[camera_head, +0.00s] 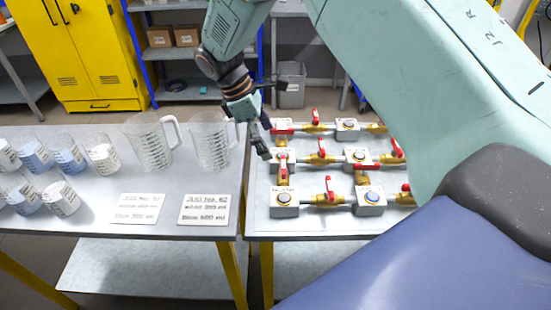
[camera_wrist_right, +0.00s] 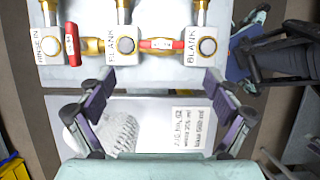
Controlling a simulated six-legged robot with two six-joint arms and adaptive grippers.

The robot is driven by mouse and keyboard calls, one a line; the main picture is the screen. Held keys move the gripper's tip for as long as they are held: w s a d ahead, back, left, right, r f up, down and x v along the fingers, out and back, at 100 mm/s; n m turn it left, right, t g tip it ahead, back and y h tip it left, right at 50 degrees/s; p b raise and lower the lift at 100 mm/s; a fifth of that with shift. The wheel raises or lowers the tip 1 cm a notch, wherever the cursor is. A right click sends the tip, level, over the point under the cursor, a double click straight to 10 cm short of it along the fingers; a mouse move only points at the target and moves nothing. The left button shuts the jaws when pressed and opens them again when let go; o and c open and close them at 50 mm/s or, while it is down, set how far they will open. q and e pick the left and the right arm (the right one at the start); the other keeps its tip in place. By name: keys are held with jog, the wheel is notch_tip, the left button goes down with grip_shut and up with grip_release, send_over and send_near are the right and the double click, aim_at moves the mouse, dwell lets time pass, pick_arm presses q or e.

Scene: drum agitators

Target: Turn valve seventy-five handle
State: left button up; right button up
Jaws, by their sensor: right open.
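The valve board carries several brass valves with red handles. In the head view, one red handle (camera_head: 282,160) is at the board's left edge, and others (camera_head: 321,148) (camera_head: 330,190) are farther right. The wrist view shows one red handle (camera_wrist_right: 72,44) across its pipe and another red handle (camera_wrist_right: 160,44) along its pipe. I cannot make out which handle is number seventy-five. My right gripper (camera_head: 272,122) is open and empty above the board's left edge. In the wrist view its fingers (camera_wrist_right: 160,92) are spread below the handle row, with no contact visible. My left gripper is not in view.
The grey table (camera_head: 100,225) left of the board holds two clear jugs (camera_head: 150,145) (camera_head: 212,143), several small beakers and two printed cards (camera_head: 205,209). A yellow cabinet (camera_head: 85,55) and a grey bin (camera_head: 291,85) stand behind. My arm hides the board's right side.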

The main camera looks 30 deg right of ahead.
aim_at(283, 163)
jog(key=s+d+f, duration=0.2)
jog(key=f, duration=0.4)
jog(key=shift+w+d+f+p, duration=0.15)
jog(key=shift+d+f+p, duration=0.15)
jog(key=shift+d+f, duration=0.2)
jog(key=shift+s+d, duration=0.1)
jog(key=shift+s, duration=0.25)
jog(key=shift+c, duration=1)
jog(key=shift+w, duration=0.25)
jog(key=c, duration=0.4)
jog(key=shift+s, duration=0.1)
jog(key=c, duration=0.3)
jog(key=shift+c, duration=1.3)
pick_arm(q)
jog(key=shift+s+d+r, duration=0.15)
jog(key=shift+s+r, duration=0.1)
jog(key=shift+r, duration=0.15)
